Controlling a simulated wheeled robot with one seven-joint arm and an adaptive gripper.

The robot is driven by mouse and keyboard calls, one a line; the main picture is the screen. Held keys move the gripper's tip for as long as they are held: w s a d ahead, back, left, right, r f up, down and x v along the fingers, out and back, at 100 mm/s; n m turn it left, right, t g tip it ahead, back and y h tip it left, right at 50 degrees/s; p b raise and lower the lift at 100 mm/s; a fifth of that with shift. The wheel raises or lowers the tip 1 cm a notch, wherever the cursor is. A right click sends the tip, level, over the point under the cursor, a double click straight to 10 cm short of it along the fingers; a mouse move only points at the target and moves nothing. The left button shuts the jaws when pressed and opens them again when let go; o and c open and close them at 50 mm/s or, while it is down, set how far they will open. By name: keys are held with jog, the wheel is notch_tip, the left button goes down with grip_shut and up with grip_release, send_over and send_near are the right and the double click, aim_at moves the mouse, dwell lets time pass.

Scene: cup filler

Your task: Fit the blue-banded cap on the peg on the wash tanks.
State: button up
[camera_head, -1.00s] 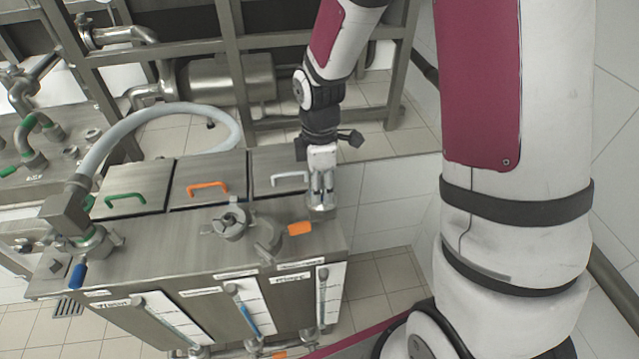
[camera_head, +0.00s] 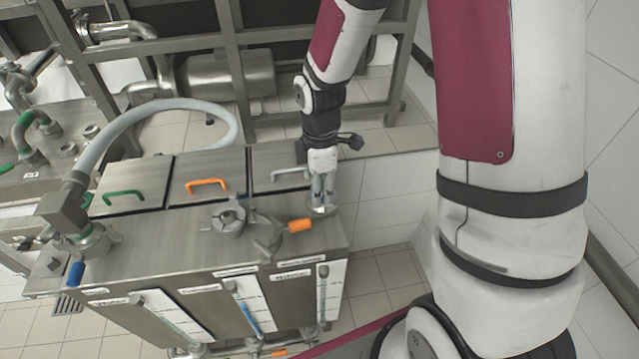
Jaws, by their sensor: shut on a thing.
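The wash tanks (camera_head: 140,232) form a steel block with lids bearing green, orange and white handles. My gripper (camera_head: 322,192) points down at the right end of the tank top. It is shut on a small silvery piece (camera_head: 322,210), which looks like the cap. No blue band can be made out on it. The piece is at or just above the tank's right edge; I cannot tell whether it touches. No peg can be made out; it may be hidden under the gripper and the piece.
A grey hose (camera_head: 104,138) arches from the tank's left end. A steel frame (camera_head: 240,80) stands behind.

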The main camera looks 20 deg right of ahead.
jog(key=shift+f, duration=0.65)
jog(key=o, duration=1.5)
notch_tip(320, 180, up, 11)
jog(key=shift+r, duration=0.2)
jog(key=shift+r+p, duration=1.45)
jog(key=shift+r, duration=1.35)
jog(key=s+r+m+t, duration=0.2)
jog(key=s+r+m, duration=0.2)
jog(key=s+m, duration=0.1)
jog(key=s+r+m+t, duration=0.1)
jog(key=s+r+m, duration=0.4)
jog(key=s, duration=0.3)
jog(key=s+r+m+t, duration=0.2)
jog(key=s+r+m, duration=0.3)
jog(key=s, duration=0.1)
jog(key=shift+s+d+r+m+t, duration=0.2)
jog(key=shift+m+t, duration=0.1)
jog(key=shift+m, duration=0.1)
